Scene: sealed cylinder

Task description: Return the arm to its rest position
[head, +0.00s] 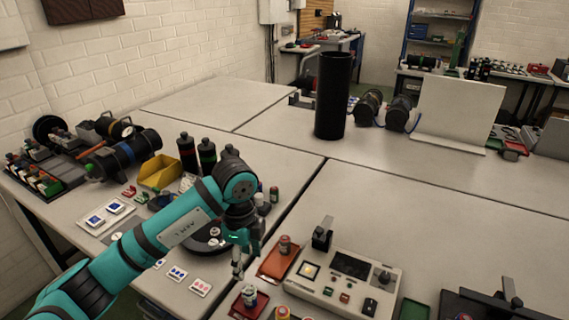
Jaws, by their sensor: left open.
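My teal left arm comes in from the lower left. Its gripper (238,262) points down, open and empty, over the near table just left of a red-brown tray. The fingers are small in the picture and partly merge with the background. A tall black cylinder (333,95) stands upright on the far table, well away from the gripper. My right gripper is not in view.
A beige instrument box (345,285) stands right of my left gripper. The red-brown tray (279,258) holds a small can (285,245). Dark bottles (187,153) and a yellow bin (160,171) stand behind my arm. The right middle tabletop (440,215) is clear.

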